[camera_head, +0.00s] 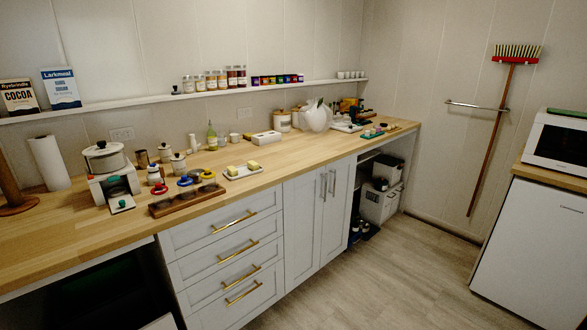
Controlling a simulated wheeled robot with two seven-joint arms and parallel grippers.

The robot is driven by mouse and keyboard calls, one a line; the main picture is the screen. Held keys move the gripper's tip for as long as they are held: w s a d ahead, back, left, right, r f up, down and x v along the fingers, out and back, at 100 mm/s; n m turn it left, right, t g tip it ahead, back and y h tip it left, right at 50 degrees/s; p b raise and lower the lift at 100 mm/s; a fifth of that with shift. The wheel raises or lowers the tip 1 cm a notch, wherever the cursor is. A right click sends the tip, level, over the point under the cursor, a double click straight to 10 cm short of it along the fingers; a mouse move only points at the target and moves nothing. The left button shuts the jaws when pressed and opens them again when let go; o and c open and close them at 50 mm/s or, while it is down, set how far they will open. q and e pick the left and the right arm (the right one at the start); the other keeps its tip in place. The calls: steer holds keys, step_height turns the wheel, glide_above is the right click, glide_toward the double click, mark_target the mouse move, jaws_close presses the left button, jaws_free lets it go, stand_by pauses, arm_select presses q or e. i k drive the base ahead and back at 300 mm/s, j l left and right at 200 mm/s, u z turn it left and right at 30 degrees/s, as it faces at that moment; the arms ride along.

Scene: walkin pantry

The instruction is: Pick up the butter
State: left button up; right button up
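A small white tray (243,171) lies on the wooden counter near its front edge, left of the picture's middle. Two pale yellow pieces that look like butter sit on it, one at the left (233,168) and one at the right (253,165). They are too small to tell apart clearly. Neither of my grippers shows in the head view, and nothing is touching the tray.
A wooden board (187,201) and several small jars and lids crowd the counter left of the tray. A white box (262,138) lies behind it. The counter (310,155) right of the tray is clear. Drawers (235,250) with protruding handles are below; the floor (400,280) is open.

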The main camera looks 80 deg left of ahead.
mark_target(233, 171)
steer(key=j+u, duration=0.1)
steer(key=u, duration=3.1)
